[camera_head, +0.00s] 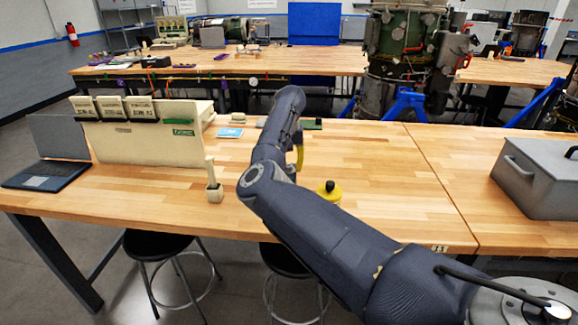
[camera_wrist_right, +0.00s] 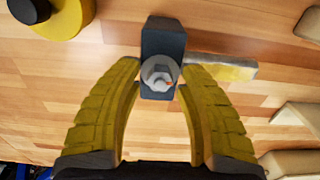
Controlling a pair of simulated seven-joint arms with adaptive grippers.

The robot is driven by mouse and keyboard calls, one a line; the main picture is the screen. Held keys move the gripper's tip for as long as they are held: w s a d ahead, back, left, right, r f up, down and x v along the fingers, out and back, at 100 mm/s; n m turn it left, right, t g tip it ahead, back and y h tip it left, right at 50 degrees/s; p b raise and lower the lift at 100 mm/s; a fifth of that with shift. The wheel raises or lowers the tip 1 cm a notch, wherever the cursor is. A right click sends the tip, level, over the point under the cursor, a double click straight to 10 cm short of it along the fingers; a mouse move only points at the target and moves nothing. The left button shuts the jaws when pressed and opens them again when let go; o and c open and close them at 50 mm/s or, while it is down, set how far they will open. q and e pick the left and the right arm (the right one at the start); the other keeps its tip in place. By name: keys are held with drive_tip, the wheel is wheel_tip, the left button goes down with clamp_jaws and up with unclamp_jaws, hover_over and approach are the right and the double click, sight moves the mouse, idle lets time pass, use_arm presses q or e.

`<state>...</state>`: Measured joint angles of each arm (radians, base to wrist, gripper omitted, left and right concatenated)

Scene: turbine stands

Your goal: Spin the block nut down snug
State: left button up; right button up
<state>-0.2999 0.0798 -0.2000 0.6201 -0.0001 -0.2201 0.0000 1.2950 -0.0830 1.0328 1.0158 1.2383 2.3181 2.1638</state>
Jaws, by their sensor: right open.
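In the right wrist view, a dark grey block (camera_wrist_right: 163,38) stands on the wooden table. A lighter grey round nut or bolt head (camera_wrist_right: 159,73) sits on it, with a small orange mark at its side. My right gripper (camera_wrist_right: 161,82) is open, its two yellow fingers on either side of the nut and block. I cannot tell whether the fingertips touch them. In the head view a yellow finger of the right gripper (camera_head: 298,157) shows behind my right arm. The arm hides the block there. My left gripper is not in view.
A yellow round container (camera_head: 329,191) with a black knob stands near the arm. A beige bin rack (camera_head: 150,135) and laptop (camera_head: 50,160) are at left, a grey box (camera_head: 545,178) at right.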

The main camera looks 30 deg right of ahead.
sight(289, 165)
drive_tip(key=shift+o, duration=0.3)
drive_tip(key=shift+r, duration=2.5)
